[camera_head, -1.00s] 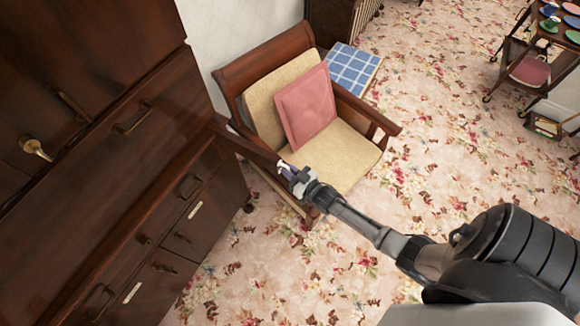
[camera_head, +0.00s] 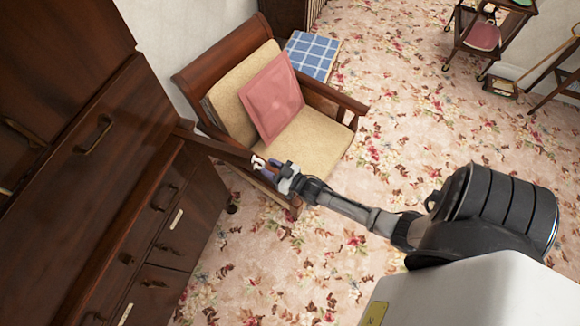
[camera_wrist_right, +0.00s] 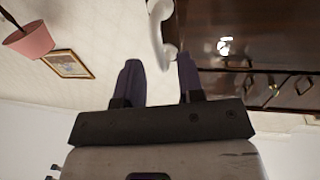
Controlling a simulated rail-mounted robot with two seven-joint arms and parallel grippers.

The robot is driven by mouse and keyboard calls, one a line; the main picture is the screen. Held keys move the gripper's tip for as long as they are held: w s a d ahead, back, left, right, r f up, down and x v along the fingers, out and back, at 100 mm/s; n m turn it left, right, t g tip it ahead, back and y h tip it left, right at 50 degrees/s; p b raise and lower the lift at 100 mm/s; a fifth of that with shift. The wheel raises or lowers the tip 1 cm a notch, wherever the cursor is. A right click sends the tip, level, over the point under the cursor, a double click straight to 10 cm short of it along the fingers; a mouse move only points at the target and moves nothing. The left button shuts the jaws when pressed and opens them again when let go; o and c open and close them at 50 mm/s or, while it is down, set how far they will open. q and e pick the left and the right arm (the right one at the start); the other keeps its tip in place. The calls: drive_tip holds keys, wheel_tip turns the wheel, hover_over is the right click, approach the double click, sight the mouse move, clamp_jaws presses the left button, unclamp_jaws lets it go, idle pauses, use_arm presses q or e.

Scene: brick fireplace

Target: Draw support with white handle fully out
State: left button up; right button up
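A dark wooden support (camera_head: 220,147) reaches out from the dark wooden bureau past the near side of the armchair. Its small white handle (camera_head: 258,161) is at the outer end. My right gripper (camera_head: 268,170) is at that end, beside the handle. In the right wrist view the white handle (camera_wrist_right: 158,30) lies just ahead of my right gripper (camera_wrist_right: 159,75), around the gap between its two dark fingers. The fingers are apart and visible space separates them from the handle. My left gripper is not in view.
The bureau (camera_head: 95,200) with drawers fills the left. A wooden armchair (camera_head: 235,85) with a pink cushion (camera_head: 271,98) stands close behind the support and my gripper. A blue checked stool (camera_head: 312,55) is beside it. The floral carpet (camera_head: 420,120) is mostly clear to the right.

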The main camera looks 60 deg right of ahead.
drive_tip(key=s, duration=1.1)
drive_tip(key=shift+s+b, duration=0.15)
drive_tip(key=shift+b, duration=0.25)
drive_tip(key=shift+d, duration=0.1)
